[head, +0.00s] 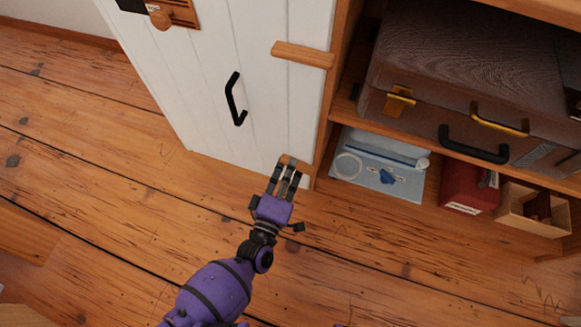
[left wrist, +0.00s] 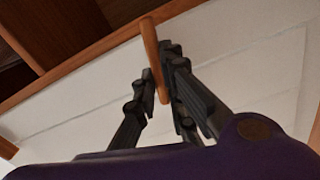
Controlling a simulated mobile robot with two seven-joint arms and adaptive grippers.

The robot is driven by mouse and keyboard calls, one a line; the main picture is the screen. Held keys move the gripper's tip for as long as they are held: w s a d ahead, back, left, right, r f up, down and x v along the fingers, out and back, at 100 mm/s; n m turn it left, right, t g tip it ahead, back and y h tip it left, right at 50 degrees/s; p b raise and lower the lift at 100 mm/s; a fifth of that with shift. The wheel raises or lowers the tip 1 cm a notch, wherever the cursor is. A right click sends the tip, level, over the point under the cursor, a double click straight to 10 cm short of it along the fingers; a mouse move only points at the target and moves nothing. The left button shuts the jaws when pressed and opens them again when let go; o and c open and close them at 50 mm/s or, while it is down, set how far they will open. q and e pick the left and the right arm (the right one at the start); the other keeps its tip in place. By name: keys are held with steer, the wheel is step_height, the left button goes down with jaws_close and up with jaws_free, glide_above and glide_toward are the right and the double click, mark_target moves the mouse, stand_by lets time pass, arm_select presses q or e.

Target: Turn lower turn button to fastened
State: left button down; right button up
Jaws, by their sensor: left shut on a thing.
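The lower turn button (left wrist: 150,50) is a narrow wooden bar on the white door (head: 205,70). In the left wrist view it stands between my left gripper's fingers (left wrist: 160,90), and its far end lies across the wooden frame strip (left wrist: 95,50). In the head view only a bit of the lower turn button (head: 288,159) shows past the fingertips. My left gripper (head: 285,172) is shut on it, low at the door's edge. The upper turn button (head: 303,54) lies across the door edge and the frame. My right gripper is not in view.
A black door handle (head: 235,99) is left above my gripper.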

arm_select(q)
steer(key=shift+f+n+b, duration=0.1)
steer(key=shift+n+b, duration=0.4)
steer(key=shift+n, duration=0.7)
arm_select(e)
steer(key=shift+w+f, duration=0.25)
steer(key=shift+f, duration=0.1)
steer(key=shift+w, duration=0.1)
arm_select(q)
steer(key=c, duration=1.8)
jaws_free()
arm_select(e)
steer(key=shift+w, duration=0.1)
